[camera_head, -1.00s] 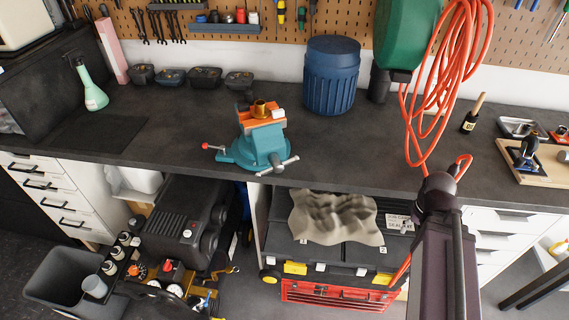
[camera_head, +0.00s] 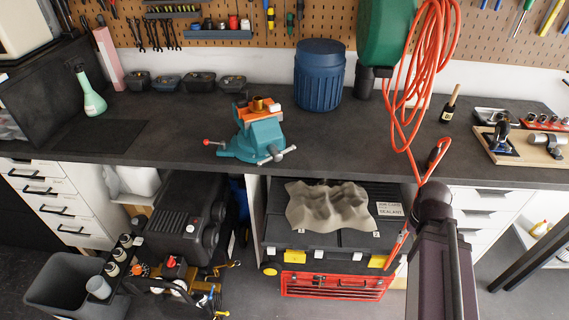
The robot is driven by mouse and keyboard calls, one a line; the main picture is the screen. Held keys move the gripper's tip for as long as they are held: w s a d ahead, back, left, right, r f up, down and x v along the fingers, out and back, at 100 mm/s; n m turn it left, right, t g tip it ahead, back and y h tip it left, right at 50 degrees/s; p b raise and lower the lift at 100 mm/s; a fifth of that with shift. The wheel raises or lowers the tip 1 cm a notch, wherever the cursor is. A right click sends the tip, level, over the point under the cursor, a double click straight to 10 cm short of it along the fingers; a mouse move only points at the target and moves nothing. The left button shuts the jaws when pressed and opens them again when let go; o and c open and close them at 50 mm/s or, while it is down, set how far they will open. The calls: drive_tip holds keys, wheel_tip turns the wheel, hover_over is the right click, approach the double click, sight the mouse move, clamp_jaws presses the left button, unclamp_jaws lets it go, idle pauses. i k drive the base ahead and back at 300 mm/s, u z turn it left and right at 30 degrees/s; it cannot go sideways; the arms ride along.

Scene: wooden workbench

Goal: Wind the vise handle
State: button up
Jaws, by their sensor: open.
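The teal bench vise (camera_head: 242,147) stands near the front edge of the dark workbench (camera_head: 330,140). Its upper part has orange jaws (camera_head: 262,115), with a brass-coloured round piece (camera_head: 258,103) between or on them. The vise handle (camera_head: 277,155), a metal cross bar, sticks out at the vise's front right, tilted, over the bench edge. A thinner lever with a red tip (camera_head: 208,142) points left from the vise base. A dark link of my arm rises at the lower right, well right of the vise. My gripper is not in view.
A blue bin (camera_head: 320,75) stands behind the vise. A grey cloth (camera_head: 330,205) lies on black cases under the bench. The bench around the vise is mostly clear.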

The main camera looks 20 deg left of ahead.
sight(276, 155)
drive_tip(key=k, duration=1.25)
drive_tip(key=u, duration=1.65)
drive_tip(key=i, duration=1)
drive_tip(key=z, duration=0.15)
